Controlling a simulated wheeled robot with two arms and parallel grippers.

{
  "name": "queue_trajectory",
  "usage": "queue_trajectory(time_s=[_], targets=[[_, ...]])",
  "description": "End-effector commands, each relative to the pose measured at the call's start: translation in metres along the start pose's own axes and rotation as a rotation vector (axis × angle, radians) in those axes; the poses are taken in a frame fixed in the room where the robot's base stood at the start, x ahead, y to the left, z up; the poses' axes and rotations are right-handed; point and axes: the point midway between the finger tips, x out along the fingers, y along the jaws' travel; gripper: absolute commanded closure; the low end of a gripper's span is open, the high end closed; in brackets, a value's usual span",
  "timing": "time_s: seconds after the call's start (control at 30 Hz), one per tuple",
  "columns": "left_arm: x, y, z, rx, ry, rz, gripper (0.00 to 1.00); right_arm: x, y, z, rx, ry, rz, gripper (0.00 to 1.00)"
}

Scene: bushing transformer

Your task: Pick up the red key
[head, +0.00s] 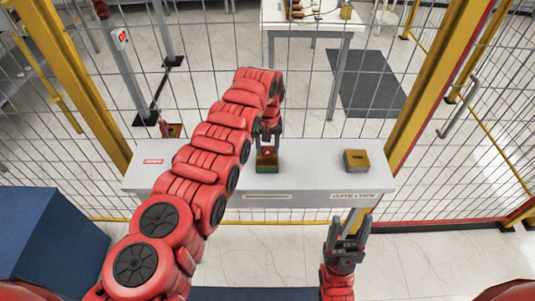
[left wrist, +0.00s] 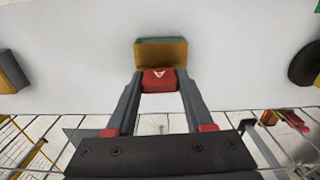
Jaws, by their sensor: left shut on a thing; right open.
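The red key (left wrist: 160,78) is a small red block with a pale mark on its face. In the left wrist view it sits between the fingertips of my left gripper (left wrist: 160,88), which is shut on it. It touches or lies right against a brass and green block (left wrist: 160,53); I cannot tell if it is still seated in it. In the head view my left gripper (head: 267,142) points down at that block (head: 267,164) on the grey shelf (head: 315,178), and the key is small there. My right gripper (head: 349,228) is open and empty in front of the shelf, at its right.
A second brass block (head: 356,160) with a grey centre sits on the right of the shelf. A wire fence (head: 215,75) with yellow posts (head: 436,85) stands behind. A blue box (head: 45,240) is at lower left. A white table (head: 312,22) stands beyond the fence.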

Motion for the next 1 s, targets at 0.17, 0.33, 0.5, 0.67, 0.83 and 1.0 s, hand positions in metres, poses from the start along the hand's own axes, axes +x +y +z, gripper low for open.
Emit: queue_trajectory(time_s=[0.17,0.33,0.5,0.67,0.83,1.0], targets=[[0.0,0.0,0.0,0.0,-0.001,0.0,1.0,0.0,0.0,0.0,0.0,0.0,0.0,0.4],[0.0,0.0,0.0,0.0,-0.001,0.0,1.0,0.0,0.0,0.0,0.0,0.0,0.0,0.4],[-0.005,0.0,0.0,0.0,0.0,0.0,1.0,0.004,0.0,-0.001,0.0,0.0,0.0,0.4],[-0.023,0.0,-0.001,-0.001,0.001,0.0,1.0,0.016,0.001,-0.003,0.0,0.0,0.0,0.4],[-0.041,-0.002,0.003,0.004,0.0,-0.009,1.0,0.035,0.002,-0.006,0.0,0.0,0.0,0.4],[-0.041,-0.002,0.016,0.008,-0.002,-0.015,1.0,0.06,0.003,-0.01,0.0,0.0,0.0,0.4]])
